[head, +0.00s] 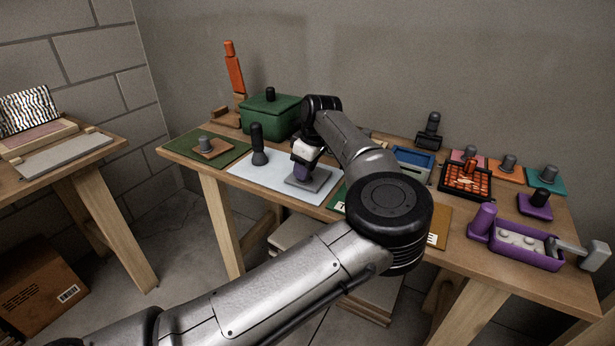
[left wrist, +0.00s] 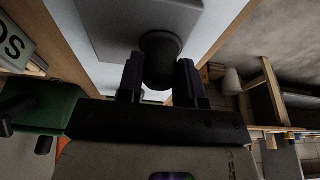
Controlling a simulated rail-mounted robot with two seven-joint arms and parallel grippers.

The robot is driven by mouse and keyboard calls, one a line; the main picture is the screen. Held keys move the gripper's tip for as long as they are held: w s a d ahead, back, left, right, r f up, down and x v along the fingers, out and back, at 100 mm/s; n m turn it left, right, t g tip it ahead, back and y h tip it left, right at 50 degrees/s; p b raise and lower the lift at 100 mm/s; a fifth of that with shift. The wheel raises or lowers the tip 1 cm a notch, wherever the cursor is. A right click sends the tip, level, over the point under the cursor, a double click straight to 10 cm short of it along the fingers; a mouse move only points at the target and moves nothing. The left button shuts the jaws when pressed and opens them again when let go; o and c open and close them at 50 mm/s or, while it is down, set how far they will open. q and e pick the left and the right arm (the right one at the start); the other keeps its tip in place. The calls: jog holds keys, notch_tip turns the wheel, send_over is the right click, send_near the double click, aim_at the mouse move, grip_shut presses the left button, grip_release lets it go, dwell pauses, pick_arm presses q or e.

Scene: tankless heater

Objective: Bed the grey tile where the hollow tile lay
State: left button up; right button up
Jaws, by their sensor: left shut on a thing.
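The grey tile (head: 318,183), a flat square plate with a dark round knob, is at the right part of the white board (head: 243,181). My left gripper (head: 302,171) is over it, with its fingers shut on the knob. In the left wrist view the fingers (left wrist: 160,82) stand either side of the dark knob (left wrist: 160,50), and the grey tile (left wrist: 115,22) spreads beyond it. I cannot tell whether the tile touches the board. A brown tile with a grey knob (head: 213,149) lies on a green mat at the left; whether it is the hollow tile is unclear. My right gripper is not in view.
A black-handled tool (head: 258,146) stands on the white board. Behind are a green lidded box (head: 270,116) and an orange upright tool (head: 234,72). At the right are a blue tray (head: 412,162), a glowing orange grid (head: 466,182) and a purple tray (head: 525,247). My left arm hides the table's middle.

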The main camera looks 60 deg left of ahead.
pick_arm(q)
jog(key=shift+r, duration=0.3)
jog(key=shift+r+p, duration=0.6)
jog(key=shift+r, duration=0.05)
jog(key=shift+r, duration=0.2)
jog(key=shift+s+a+p+v, duration=0.1)
jog(key=shift+a+p+v, duration=0.05)
jog(key=shift+p+v, duration=0.5)
jog(key=shift+s+a+p+v, duration=0.15)
jog(key=shift+p+v, duration=0.35)
jog(key=shift+v, duration=0.35)
jog(key=shift+a+p+v, duration=0.15)
jog(key=shift+p+v, duration=0.4)
jog(key=shift+v, duration=0.2)
jog(key=shift+r, duration=0.15)
